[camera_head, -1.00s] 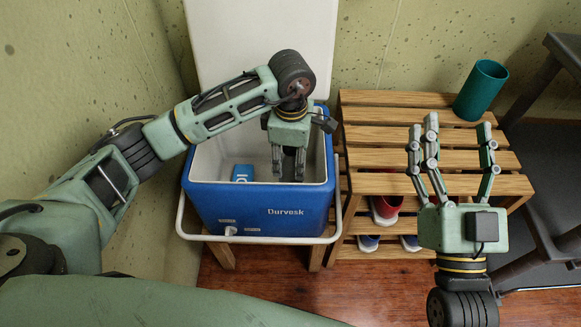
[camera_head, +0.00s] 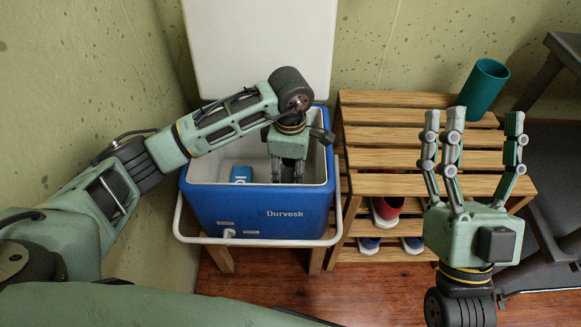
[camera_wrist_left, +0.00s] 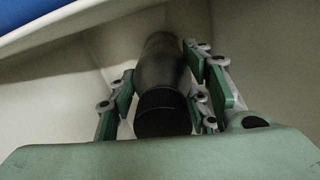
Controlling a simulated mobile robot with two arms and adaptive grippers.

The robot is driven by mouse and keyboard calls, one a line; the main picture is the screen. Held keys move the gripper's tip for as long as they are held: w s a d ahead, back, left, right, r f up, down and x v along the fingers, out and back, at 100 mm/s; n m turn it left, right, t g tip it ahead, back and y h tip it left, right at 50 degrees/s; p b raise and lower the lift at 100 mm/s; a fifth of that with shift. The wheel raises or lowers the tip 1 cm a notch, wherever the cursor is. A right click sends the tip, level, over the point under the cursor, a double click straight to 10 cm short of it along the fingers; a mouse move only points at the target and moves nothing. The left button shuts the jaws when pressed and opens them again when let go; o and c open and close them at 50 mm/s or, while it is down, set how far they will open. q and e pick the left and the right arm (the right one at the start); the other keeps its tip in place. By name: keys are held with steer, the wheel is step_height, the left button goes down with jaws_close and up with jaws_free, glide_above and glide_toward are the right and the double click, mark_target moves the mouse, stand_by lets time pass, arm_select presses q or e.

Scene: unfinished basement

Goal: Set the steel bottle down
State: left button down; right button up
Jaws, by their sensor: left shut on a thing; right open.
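The steel bottle (camera_wrist_left: 160,75) shows in the left wrist view as a dark bottle with a black ribbed cap toward the camera. My left gripper (camera_wrist_left: 163,88) is shut on it, with fingers on both sides. In the head view my left gripper (camera_head: 287,172) reaches down inside the blue cooler (camera_head: 262,209); the bottle is hidden there. I cannot tell whether its far end touches the cooler floor. My right gripper (camera_head: 475,150) is open and empty, fingers pointing up, in front of the slatted wooden rack (camera_head: 385,158).
The cooler's white lid (camera_head: 258,45) stands open behind it. A blue-and-white item (camera_head: 241,174) lies inside, left of my left gripper. A teal cup (camera_head: 482,88) stands on the rack, with shoes (camera_head: 386,212) below. A dark chair (camera_head: 555,170) is at right.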

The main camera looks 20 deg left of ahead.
arm_select(q)
steer(key=c, duration=0.9)
jaws_free()
steer(key=shift+c, duration=0.2)
arm_select(e)
steer(key=shift+r+y, duration=0.1)
steer(key=shift+y, duration=0.2)
arm_select(q)
steer(key=shift+r, duration=0.15)
step_height(320, 180, up, 6)
steer(key=shift+r+p, duration=0.1)
steer(key=shift+p, duration=1.05)
step_height(320, 180, up, 5)
steer(key=shift+r+p, duration=0.15)
steer(key=shift+p, duration=0.55)
steer(key=shift+r, duration=0.3)
arm_select(e)
steer(key=w+f+g+h, duration=0.2)
steer(key=f+g, duration=0.2)
steer(key=f, duration=0.4)
steer(key=w+f+g+h, duration=0.1)
steer(key=w+f+g, duration=0.1)
steer(key=f+g, duration=0.3)
steer(key=shift+w+d+f+g+h, duration=0.35)
steer(key=shift+d+f+h, duration=0.1)
steer(key=shift+f, duration=1.4)
